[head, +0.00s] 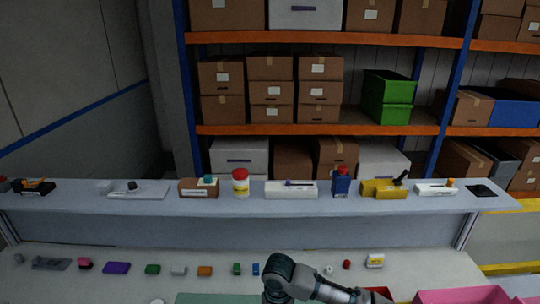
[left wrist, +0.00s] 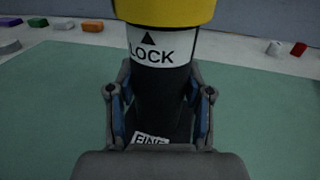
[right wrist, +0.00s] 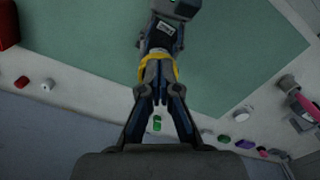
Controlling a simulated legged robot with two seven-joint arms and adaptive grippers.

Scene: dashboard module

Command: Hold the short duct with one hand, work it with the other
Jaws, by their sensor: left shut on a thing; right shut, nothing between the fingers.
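The short duct is a dark tube (left wrist: 160,85) with a yellow collar (left wrist: 165,8) and a white label reading "LOCK" under an arrow. My left gripper (left wrist: 160,105) is shut around the tube below that label, and a second white label shows lower down. In the right wrist view the duct's dark body (right wrist: 160,40) and yellow collar (right wrist: 162,72) lie just beyond my right gripper (right wrist: 160,92). The right fingers are shut with nothing between them, close to the collar. I cannot tell if they touch it. The head view shows neither gripper.
A green mat (left wrist: 50,110) lies below the duct. Small coloured parts, such as a purple block (head: 117,268), line the bench behind it. A raised shelf (head: 330,207) holds several items. A pink bin (head: 460,296) stands at the front right.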

